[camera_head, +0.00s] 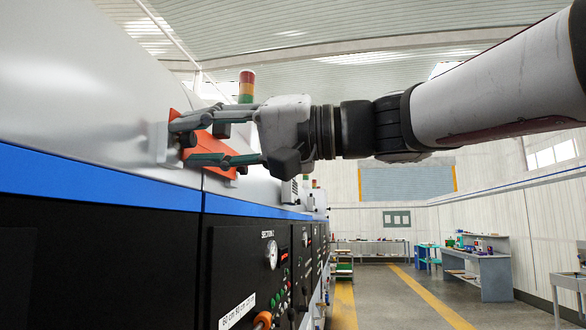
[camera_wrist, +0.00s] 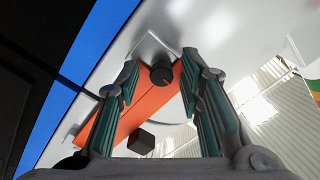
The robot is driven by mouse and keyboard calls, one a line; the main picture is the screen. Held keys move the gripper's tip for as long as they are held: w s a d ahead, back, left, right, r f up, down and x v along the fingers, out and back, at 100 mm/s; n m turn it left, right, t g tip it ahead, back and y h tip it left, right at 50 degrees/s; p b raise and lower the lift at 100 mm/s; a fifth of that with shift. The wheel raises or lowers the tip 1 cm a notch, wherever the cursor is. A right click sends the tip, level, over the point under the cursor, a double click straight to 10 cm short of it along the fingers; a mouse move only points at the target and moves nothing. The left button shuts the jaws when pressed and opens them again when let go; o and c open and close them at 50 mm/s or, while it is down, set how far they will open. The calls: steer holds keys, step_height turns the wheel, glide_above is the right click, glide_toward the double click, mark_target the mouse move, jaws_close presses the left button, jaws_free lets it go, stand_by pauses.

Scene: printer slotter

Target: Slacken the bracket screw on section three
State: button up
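An orange bracket (camera_head: 207,150) is fixed to the grey machine cover above the blue stripe. It also shows in the wrist view (camera_wrist: 130,112) as a long slanted plate with a light metal mount behind its far end. A round dark screw head (camera_wrist: 161,74) stands on the bracket's far end. A dark block (camera_wrist: 141,140) sits lower on the bracket. My gripper (camera_head: 185,142) reaches in from the right, its fingers spread at the bracket. In the wrist view the screw head lies between the two fingertips, with a gap on each side.
The blue stripe (camera_head: 100,181) and black control panels run below the bracket. The panel at front reads "SECTION 2" and carries a gauge (camera_head: 272,254) and an orange knob (camera_head: 262,320). A signal tower (camera_head: 246,88) rises behind my gripper. The aisle floor at right is clear.

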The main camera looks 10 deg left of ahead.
steer(key=d, duration=1.2)
steer(key=shift+s, duration=0.45)
steer(key=s+d+f+m+t+h, duration=0.15)
steer(key=d+f+h, duration=0.25)
steer(key=f, duration=0.6)
steer(key=s+d+f+m+t+h, duration=0.1)
steer(key=s+d+f+m+h, duration=0.2)
steer(key=f, duration=0.7)
steer(key=s+d+f+m+t+h, duration=0.1)
steer(key=d+f+m+h, duration=0.3)
steer(key=f, duration=0.7)
steer(key=s+d+f+n+h, duration=0.1)
steer(key=s+d+f+h, duration=0.3)
steer(key=d+f+h, duration=0.3)
steer(key=d+f, duration=0.3)
steer(key=d, duration=0.1)
steer(key=shift+d, duration=0.15)
